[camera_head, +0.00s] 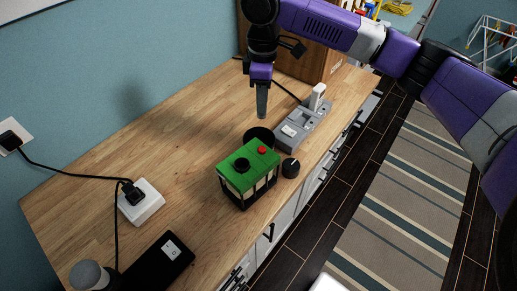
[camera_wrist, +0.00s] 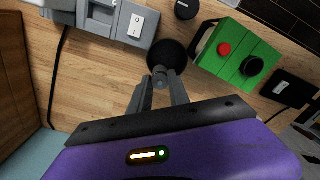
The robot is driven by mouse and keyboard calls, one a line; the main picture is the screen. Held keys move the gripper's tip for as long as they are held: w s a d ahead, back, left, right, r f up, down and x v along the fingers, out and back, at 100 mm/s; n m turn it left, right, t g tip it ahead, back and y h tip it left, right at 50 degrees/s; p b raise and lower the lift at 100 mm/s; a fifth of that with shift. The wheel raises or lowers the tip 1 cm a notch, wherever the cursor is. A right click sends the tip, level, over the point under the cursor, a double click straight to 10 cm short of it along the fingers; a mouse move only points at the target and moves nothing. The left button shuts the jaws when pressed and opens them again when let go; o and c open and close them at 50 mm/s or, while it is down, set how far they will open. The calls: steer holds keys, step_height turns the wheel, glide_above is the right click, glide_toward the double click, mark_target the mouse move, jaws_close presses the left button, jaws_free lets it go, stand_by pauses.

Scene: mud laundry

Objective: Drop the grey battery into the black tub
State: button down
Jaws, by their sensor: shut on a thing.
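My gripper (camera_head: 262,112) points down above the wooden worktop, with its fingers closed together. In the wrist view my gripper (camera_wrist: 160,82) is shut on the grey battery (camera_wrist: 160,72), a small grey piece between the fingertips. The fingers hide most of it, and I cannot make it out apart from them in the head view. The black tub (camera_head: 258,136) is a dark round opening just below the fingertips, partly hidden behind a green-topped box. In the wrist view the black tub (camera_wrist: 168,53) lies just beyond the fingertips, its lower edge overlapped by the battery.
The green-topped box (camera_head: 242,172) with red button stands in front of the tub. A black knob (camera_head: 290,168) and a grey device (camera_head: 300,128) are to its right. A white socket block (camera_head: 141,203) and black switch box (camera_head: 158,265) stand left. The worktop's middle is clear.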

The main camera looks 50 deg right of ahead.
step_height(320, 180, down, 4)
steer(key=b, duration=0.3)
steer(key=shift+f, duration=0.1)
steer(key=c, duration=1.1)
jaws_free()
steer(key=shift+c, duration=0.2)
steer(key=shift+r+b, duration=0.7)
steer(key=shift+r, duration=3.25)
steer(key=shift+w, duration=0.15)
